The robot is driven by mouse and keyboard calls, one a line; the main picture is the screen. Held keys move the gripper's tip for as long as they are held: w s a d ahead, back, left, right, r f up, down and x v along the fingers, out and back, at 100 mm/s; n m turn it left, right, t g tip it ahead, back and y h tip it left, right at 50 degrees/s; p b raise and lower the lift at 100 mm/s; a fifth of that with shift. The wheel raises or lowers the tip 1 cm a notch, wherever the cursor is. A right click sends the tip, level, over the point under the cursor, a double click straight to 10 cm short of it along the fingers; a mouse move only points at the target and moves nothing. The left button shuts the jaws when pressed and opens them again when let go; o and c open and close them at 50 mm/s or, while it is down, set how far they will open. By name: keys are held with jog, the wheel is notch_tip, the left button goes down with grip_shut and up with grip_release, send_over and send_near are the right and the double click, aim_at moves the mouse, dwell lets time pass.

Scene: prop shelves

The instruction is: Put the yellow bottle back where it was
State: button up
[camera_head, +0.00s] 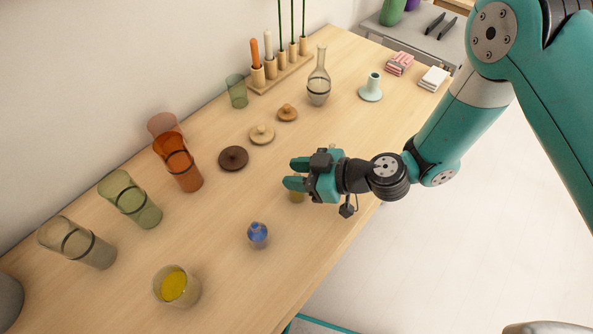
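My gripper (296,173) is over the right part of the wooden table, its two teal fingers pointing left with a gap between them. It looks open, and I see nothing between the fingers. A small yellowish thing (297,197) shows just below the fingers. It is mostly hidden by my gripper, so I cannot tell whether it is the yellow bottle or whether it touches the gripper. A small blue bottle (258,234) stands on the table below and left of my gripper. A clear glass (190,297) with something yellow (174,285) in it stands near the front.
Tinted glasses stand along the wall: grey (90,250), green (140,207), orange (183,173). Lids (233,158) lie mid-table. A flask (318,85), candle rack (282,72) and pale candleholder (371,90) stand toward the back. Bare wood (225,205) lies left of my gripper.

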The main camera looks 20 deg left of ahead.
dwell(0.4)
jog(key=shift+r, duration=0.25)
jog(key=b+v, duration=0.3)
jog(key=v, duration=0.9)
jog(key=s+d+r+m+h, duration=0.4)
jog(key=d+r, duration=0.3)
jog(key=r, duration=0.2)
jog(key=s+d+r+m+h, duration=0.5)
jog(key=s+d+r+m, duration=0.1)
jog(key=d+r+m, duration=0.1)
jog(key=v, duration=0.2)
jog(key=shift+r, duration=0.35)
